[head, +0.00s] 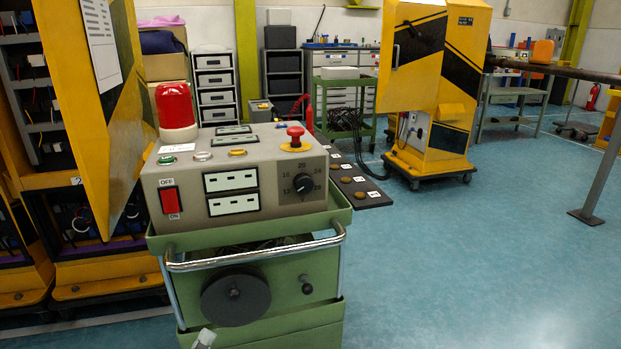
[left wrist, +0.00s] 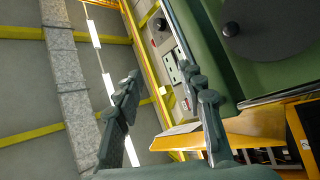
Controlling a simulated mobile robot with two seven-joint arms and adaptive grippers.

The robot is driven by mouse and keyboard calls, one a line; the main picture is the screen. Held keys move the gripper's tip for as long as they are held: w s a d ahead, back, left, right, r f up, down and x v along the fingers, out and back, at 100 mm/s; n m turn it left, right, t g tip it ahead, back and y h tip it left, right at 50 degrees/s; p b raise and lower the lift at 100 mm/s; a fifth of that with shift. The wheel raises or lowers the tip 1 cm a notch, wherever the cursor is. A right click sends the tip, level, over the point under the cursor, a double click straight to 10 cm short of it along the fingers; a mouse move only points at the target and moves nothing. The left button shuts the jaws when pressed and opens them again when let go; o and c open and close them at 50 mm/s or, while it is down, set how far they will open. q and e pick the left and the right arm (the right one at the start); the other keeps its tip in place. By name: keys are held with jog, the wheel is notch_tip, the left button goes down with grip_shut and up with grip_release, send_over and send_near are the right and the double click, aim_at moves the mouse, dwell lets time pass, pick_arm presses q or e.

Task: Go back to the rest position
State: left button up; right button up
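My left gripper (head: 203,338) barely shows at the bottom edge of the head view, as a small grey tip in front of the green trolley (head: 330,304). In the left wrist view, my left gripper (left wrist: 164,84) has its two dark fingers spread apart with nothing between them. The trolley's green body and its dark round disc (left wrist: 252,28) lie beyond the right finger. My right gripper is in neither view.
The grey control box (head: 240,180) on the trolley carries a red switch, a dial, a red emergency button (head: 295,137) and a red lamp (head: 176,110). The trolley has a chrome handle (head: 255,262). Yellow-black cabinets (head: 440,70) stand behind. Blue floor (head: 480,270) is clear at right.

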pick_arm(q)
jog(key=a+f+m+g+y, duration=0.4)
jog(key=f+g, duration=0.1)
jog(key=f, duration=0.5)
jog(key=a+f+m+g+y, duration=0.3)
jog(key=a+f+m+g, duration=0.15)
jog(key=f, duration=0.55)
jog(key=s+a+f+m+g+y, duration=0.1)
jog(key=s+a+f+g+y, duration=0.1)
jog(key=s+a+g+y, duration=0.5)
jog(key=s+a+f+m+y, duration=0.1)
jog(key=s+a+f, duration=0.25)
jog(key=a, duration=0.75)
jog(key=s+d+f+n+h, duration=0.1)
jog(key=d+f+h, duration=0.1)
jog(key=d, duration=0.6)
jog(key=s+d+f+n+g+h, duration=0.1)
jog(key=s+d+f+h, duration=0.1)
jog(key=d, duration=0.7)
jog(key=shift+d+f, duration=0.2)
jog(key=shift+f, duration=0.15)
